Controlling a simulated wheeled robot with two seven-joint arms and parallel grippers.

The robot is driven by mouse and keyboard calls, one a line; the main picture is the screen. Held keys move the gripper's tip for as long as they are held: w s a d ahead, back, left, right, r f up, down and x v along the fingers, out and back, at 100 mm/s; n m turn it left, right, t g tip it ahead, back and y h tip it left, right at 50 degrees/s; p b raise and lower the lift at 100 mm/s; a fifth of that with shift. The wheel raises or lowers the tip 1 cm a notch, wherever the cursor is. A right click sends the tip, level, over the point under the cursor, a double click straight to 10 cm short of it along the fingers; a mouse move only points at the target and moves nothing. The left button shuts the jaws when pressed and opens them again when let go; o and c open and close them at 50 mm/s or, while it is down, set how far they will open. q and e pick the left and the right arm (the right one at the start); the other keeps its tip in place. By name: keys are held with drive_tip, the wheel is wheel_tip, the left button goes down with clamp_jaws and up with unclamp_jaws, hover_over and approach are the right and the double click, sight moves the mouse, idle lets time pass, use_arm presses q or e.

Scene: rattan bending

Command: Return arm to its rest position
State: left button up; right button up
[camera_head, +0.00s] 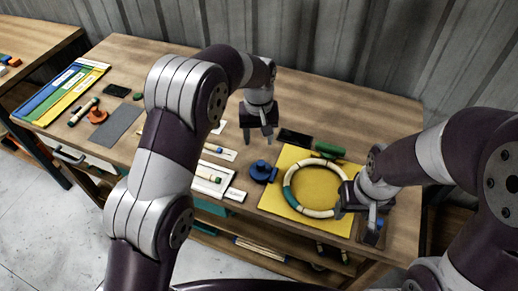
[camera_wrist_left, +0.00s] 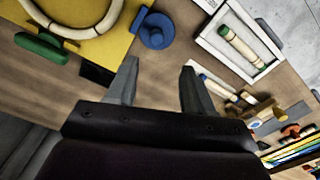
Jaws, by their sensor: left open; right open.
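My left gripper (camera_head: 257,134) is open and empty above the middle of the wooden table. Its two fingers also show apart in the left wrist view (camera_wrist_left: 158,82), with bare table between and beyond them. My right gripper (camera_head: 358,204) hangs at the right edge of the yellow board (camera_head: 275,198), beside the rattan ring (camera_head: 288,184); its fingertips are partly hidden.
A blue round tool (camera_head: 262,171) and a green tool (camera_head: 329,150) lie by the yellow board. A white tray (camera_wrist_left: 268,65) holds a rattan piece. An orange tool (camera_head: 97,115), a grey mat (camera_head: 117,124) and striped boards (camera_head: 62,92) lie at left. A corrugated wall (camera_head: 340,45) stands behind.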

use_arm(q)
drive_tip(key=shift+r, duration=0.3)
drive_tip(key=shift+w, duration=0.1)
drive_tip(key=s+a+r, duration=0.1)
drive_tip(key=s+a, duration=0.6)
drive_tip(key=s, duration=0.4)
drive_tip(key=s+a+m+t, duration=0.1)
drive_tip(key=s+a, duration=0.7)
drive_tip(key=s, duration=0.3)
drive_tip(key=shift+r, duration=0.4)
drive_tip(key=shift+s, duration=0.25)
drive_tip(key=shift+w, duration=0.1)
